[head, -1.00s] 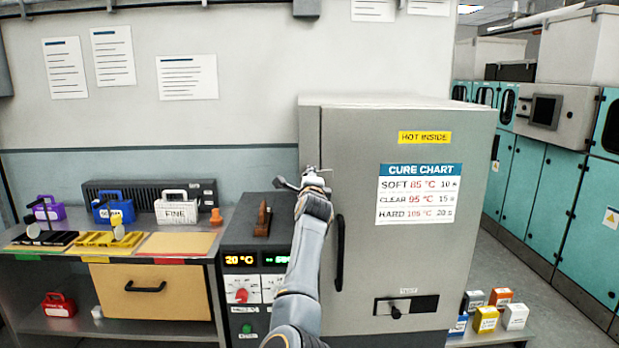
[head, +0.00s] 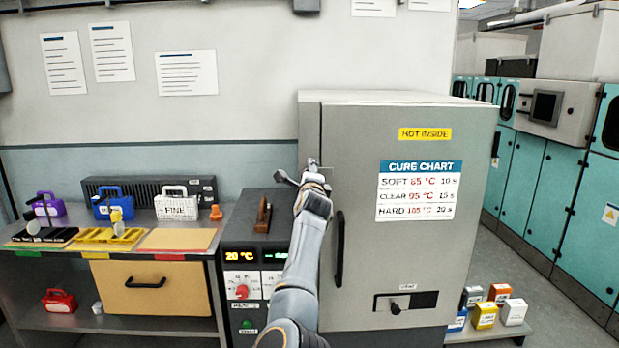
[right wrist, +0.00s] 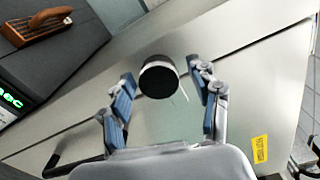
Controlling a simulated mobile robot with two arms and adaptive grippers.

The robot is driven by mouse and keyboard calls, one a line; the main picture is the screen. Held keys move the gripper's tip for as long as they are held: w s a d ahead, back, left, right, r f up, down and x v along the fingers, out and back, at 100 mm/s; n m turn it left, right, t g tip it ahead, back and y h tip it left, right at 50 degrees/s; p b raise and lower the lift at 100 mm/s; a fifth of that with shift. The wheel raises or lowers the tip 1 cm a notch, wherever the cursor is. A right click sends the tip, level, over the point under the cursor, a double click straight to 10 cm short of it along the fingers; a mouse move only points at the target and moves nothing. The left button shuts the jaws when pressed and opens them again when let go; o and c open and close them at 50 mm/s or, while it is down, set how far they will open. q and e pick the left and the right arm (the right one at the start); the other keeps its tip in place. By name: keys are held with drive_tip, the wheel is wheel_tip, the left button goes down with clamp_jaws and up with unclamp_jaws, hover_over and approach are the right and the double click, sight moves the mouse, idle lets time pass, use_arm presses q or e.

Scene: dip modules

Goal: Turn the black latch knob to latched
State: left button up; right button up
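The black latch knob (right wrist: 160,80), a round dark cylinder with a pale rim, stands out from the grey oven front in the right wrist view. My right gripper (right wrist: 163,75) is open, with one finger on each side of the knob and visible gaps between. In the head view my right gripper (head: 312,178) is at the upper left of the grey oven (head: 400,260), by the door seam, and hides the knob. I cannot tell the knob's turn position. My left gripper is not in view.
A black door handle (head: 339,250) is below and right of my gripper. A wooden-handled item (head: 263,215) sits on the control box to the left. A slotted plate with a small black slider (head: 395,307) is low on the door. The left bench (head: 190,255) holds coloured containers.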

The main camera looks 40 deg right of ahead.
drive_tip(key=v, duration=0.7)
drive_tip(key=shift+s+a, duration=0.15)
drive_tip(key=shift+s, duration=0.05)
idle(0.6)
